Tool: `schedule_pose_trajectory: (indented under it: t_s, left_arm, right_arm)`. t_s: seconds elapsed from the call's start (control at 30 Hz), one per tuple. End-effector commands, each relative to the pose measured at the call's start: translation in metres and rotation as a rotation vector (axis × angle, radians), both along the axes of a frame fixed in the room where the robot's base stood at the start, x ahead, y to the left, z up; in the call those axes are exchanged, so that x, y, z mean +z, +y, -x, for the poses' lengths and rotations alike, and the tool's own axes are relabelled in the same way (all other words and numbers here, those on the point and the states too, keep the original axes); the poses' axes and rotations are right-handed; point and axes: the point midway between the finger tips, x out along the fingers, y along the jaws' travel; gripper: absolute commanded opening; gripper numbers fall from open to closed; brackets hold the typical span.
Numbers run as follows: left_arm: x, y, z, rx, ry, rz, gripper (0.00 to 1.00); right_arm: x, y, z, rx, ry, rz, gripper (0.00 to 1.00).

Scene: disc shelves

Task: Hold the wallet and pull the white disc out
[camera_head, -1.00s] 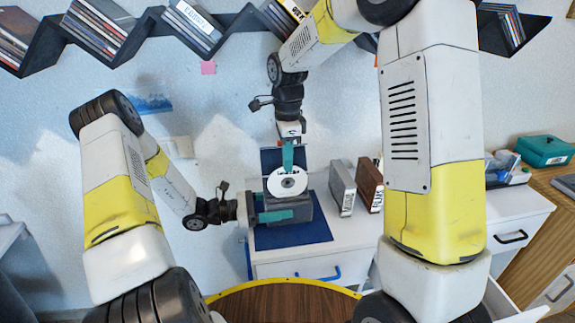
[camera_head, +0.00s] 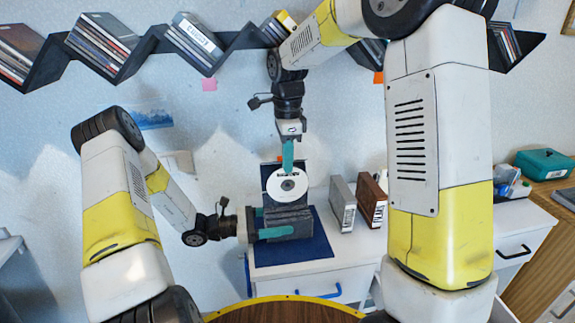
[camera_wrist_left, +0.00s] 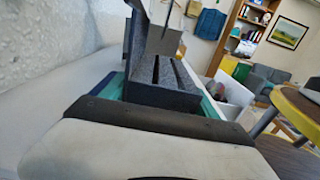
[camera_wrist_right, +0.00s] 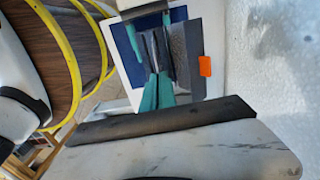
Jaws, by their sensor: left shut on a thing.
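The dark grey wallet (camera_head: 292,218) stands open on a blue mat (camera_head: 318,244), its back panel upright. My left gripper (camera_head: 268,224) is shut on the wallet's left side, one teal finger along its front. The left wrist view shows the slotted wallet (camera_wrist_left: 165,90) between the fingers. The white disc (camera_head: 275,190) stands upright in front of the back panel, its lower edge at the wallet's top. My right gripper (camera_head: 288,158) comes from above, its teal fingers shut on the disc's top. In the right wrist view its fingers (camera_wrist_right: 155,92) point at the wallet.
A grey case (camera_head: 342,203) and a brown case (camera_head: 372,200) stand right of the mat on the white cabinet (camera_head: 350,250). A zigzag shelf (camera_head: 150,45) with discs runs along the wall above. A teal box (camera_head: 545,163) sits far right.

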Motion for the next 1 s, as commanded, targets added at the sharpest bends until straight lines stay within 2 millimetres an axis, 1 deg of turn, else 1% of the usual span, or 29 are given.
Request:
schedule_pose_trajectory:
  t_s: [0.2, 0.23, 0.33, 0.6, 0.73, 0.87, 1.0]
  left_arm:
    - [0.0, 0.0, 0.0, 0.0, 0.0, 0.0, 0.26]
    - [0.0, 0.0, 0.0, 0.0, 0.0, 0.0, 0.75]
    - [0.0, 0.0, 0.0, 0.0, 0.0, 0.0, 0.94]
    - [0.0, 0.0, 0.0, 0.0, 0.0, 0.0, 0.94]
    - [0.0, 0.006, 0.001, 0.001, -0.001, -0.001, 0.94]
    - [0.0, 0.026, 0.003, 0.004, -0.002, -0.002, 0.94]
    - [0.0, 0.056, 0.009, 0.005, -0.002, -0.001, 0.94]
  right_arm:
    - [0.0, 0.0, 0.0, 0.0, 0.0, 0.0, 0.0]
    - [0.0, 0.0, 0.0, 0.0, 0.0, 0.0, 0.0]
    - [0.0, 0.0, 0.0, 0.0, 0.0, 0.0, 0.0]
    - [0.0, 0.0, 0.0, 0.0, 0.0, 0.0, 0.0]
    - [0.0, 0.0, 0.0, 0.0, 0.0, 0.0, 0.0]
    - [0.0, 0.0, 0.0, 0.0, 0.0, 0.0, 0.0]
    - [0.0, 0.0, 0.0, 0.0, 0.0, 0.0, 0.0]
